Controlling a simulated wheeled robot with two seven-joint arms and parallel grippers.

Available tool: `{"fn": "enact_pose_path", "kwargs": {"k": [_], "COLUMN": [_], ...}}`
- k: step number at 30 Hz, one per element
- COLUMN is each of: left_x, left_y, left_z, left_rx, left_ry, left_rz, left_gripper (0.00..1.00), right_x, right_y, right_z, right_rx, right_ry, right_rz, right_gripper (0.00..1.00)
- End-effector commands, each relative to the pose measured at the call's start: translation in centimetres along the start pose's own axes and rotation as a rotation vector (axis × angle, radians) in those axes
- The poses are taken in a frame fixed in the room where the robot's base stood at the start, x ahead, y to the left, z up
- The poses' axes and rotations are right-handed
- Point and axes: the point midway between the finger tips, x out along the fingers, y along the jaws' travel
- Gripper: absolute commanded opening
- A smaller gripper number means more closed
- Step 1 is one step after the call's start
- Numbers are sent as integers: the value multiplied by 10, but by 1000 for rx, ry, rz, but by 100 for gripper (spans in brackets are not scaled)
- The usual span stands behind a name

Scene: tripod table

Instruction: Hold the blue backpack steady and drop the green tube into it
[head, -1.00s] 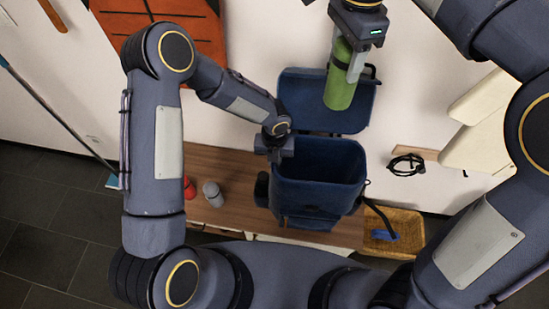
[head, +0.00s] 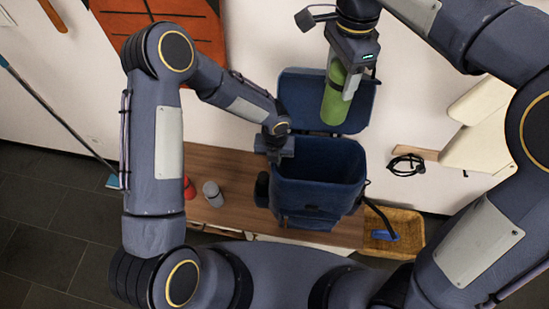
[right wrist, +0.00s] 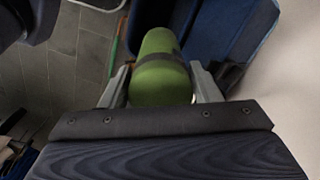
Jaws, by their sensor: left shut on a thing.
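The blue backpack (head: 318,196) stands upright on the wooden table with its top open and its lid (head: 362,112) tilted back toward the wall. My left gripper (head: 279,151) is shut on the backpack's rim at its back left corner. My right gripper (head: 350,84) holds the green tube (head: 334,105) upright above the backpack, in front of the lid. The tube has a dark band around it. In the right wrist view the tube (right wrist: 160,68) sits between both fingers. The inside bottom of the backpack is dark.
A grey cup (head: 212,194) and a red object (head: 189,188) stand on the wooden table (head: 232,165) left of the backpack. A wicker basket (head: 409,222) with a blue item is at the right. A black coiled cable (head: 406,165) hangs on the wall.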

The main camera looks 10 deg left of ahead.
Motion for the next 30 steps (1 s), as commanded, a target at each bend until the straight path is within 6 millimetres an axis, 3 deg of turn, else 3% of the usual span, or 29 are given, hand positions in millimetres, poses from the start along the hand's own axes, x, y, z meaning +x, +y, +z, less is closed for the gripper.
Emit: {"fn": "enact_pose_path", "kwargs": {"k": [5,16,30], "left_x": [0,0,0], "left_y": [3,3,2], "left_z": [0,0,0], "left_rx": [0,0,0], "left_ry": [3,2,2], "left_rz": [9,8,8], "left_gripper": [0,0,0], "right_x": [0,-8,-99], "right_y": [0,-1,-2], "right_z": [0,0,0], "right_rx": [0,0,0], "right_ry": [0,0,0], "right_rz": [0,-1,-3], "right_gripper": [78,78,78]}}
